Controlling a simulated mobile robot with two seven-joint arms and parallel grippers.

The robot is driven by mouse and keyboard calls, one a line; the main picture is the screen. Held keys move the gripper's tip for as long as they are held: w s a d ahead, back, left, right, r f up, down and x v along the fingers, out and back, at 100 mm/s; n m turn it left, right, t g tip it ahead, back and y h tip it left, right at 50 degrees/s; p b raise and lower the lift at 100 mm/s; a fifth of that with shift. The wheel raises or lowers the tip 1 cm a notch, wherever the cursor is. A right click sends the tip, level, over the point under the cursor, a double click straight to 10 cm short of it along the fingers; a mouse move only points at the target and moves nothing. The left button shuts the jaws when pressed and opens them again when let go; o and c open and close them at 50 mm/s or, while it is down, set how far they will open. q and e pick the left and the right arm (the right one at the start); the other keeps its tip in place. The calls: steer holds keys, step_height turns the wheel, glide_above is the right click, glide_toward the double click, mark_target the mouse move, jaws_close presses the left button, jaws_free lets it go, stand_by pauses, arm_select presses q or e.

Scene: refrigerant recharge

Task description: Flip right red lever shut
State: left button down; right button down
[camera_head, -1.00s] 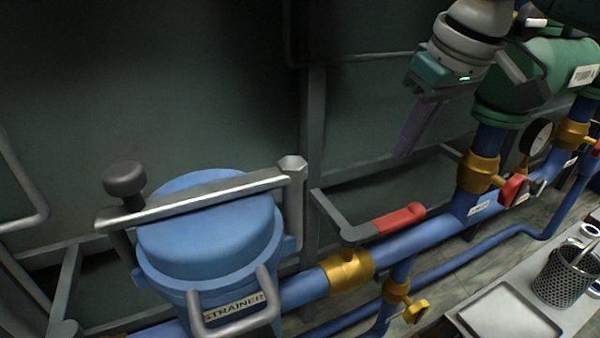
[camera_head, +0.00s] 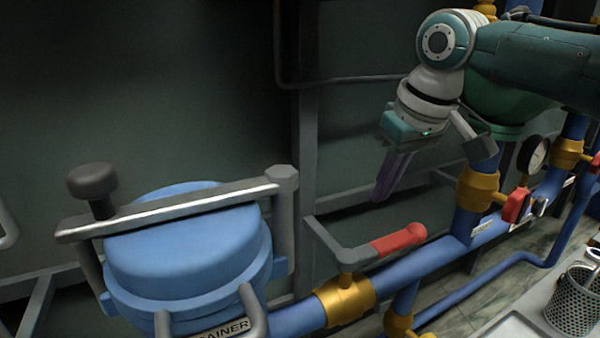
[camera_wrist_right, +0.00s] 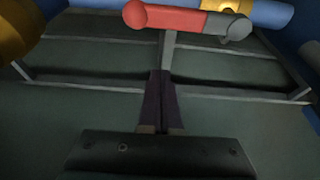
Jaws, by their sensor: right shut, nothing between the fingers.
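A lever with a red grip (camera_head: 398,240) and a grey shank sits on a brass valve (camera_head: 345,300) on the blue pipe. Its handle lies roughly along the pipe. It also shows at the top of the right wrist view (camera_wrist_right: 165,19). My right gripper (camera_head: 380,198) is shut and empty, above and behind the red grip and apart from it. Its dark fingers (camera_wrist_right: 162,80) point towards the lever in the right wrist view. A second red handle (camera_head: 516,206) is at a brass valve farther right. My left gripper is not in view.
A blue strainer (camera_head: 185,250) with a grey clamp bar stands at the left. A round gauge (camera_head: 533,153) is on the right. A mesh cup (camera_head: 573,302) stands on a bench at the lower right. Grey frame bars run behind the pipe.

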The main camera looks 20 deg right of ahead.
mark_target(381, 247)
steer(key=shift+s+d+f+b, duration=0.1)
steer(key=shift+s+f+b, duration=0.1)
steer(key=shift+s+f, duration=0.4)
steer(key=shift+s+f+b, duration=0.2)
steer(key=shift+s+f, duration=0.05)
steer(key=shift+f, duration=0.55)
steer(key=shift+s+d+f+b, duration=0.1)
steer(key=shift+s+f+b, duration=0.1)
steer(key=shift+s+f, duration=0.4)
steer(key=shift+w+f, duration=0.1)
steer(key=shift+w, duration=0.05)
steer(key=shift+a, duration=0.1)
